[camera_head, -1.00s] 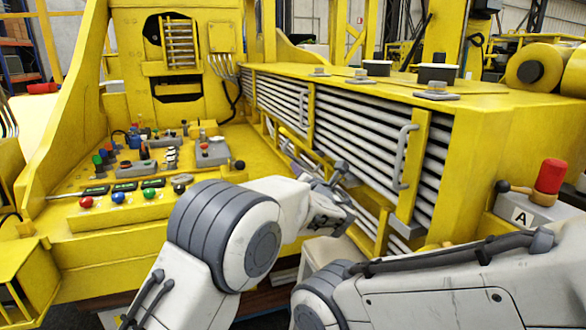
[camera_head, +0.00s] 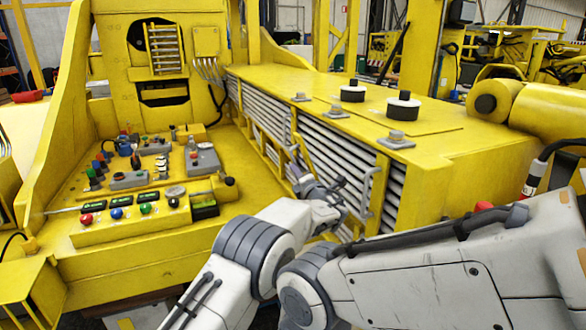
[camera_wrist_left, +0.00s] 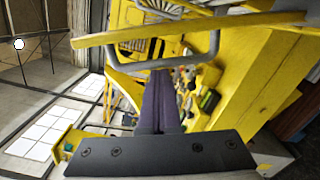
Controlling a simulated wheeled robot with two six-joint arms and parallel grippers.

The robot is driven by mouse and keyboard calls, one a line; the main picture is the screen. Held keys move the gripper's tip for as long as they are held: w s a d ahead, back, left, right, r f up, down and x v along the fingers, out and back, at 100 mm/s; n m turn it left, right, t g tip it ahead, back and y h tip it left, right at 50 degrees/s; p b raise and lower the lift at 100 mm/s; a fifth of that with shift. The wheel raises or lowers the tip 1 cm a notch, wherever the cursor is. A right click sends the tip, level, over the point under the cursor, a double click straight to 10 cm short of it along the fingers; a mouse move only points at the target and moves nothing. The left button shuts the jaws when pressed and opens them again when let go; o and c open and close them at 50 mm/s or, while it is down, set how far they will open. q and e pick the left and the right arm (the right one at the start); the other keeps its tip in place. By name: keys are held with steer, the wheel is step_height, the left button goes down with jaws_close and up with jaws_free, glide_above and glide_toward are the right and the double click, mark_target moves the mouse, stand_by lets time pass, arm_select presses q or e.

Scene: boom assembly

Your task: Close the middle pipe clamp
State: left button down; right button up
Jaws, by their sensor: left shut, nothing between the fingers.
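A yellow clamp bar (camera_head: 305,155), apparently the middle one, stands tilted out from the grey pipes (camera_head: 331,150) on the side of the yellow boom. In the left wrist view the yellow bar (camera_wrist_left: 110,37) crosses the top, with its grey loop handle (camera_wrist_left: 214,46) below it. My left gripper (camera_head: 294,170) is beside this bar; in the wrist view its dark purple fingers (camera_wrist_left: 160,75) are together and empty, with tips at the handle's lower edge. I cannot tell whether they touch it. My right arm crosses the lower right; its gripper is out of view.
A nearer yellow clamp (camera_head: 381,185) with a grey handle (camera_head: 366,192) stands against the pipes. A control panel (camera_head: 150,228) with several buttons lies to the left. The yellow boom top (camera_head: 420,125) carries bolts and black caps.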

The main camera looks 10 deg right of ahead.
arm_select(q)
steer(key=shift+w+d+r+p, duration=0.2)
steer(key=shift+d+r+p, duration=0.1)
steer(key=shift+d+r, duration=0.5)
steer(key=shift+d+f, duration=0.1)
steer(key=shift+d, duration=0.05)
steer(key=shift+f, duration=0.1)
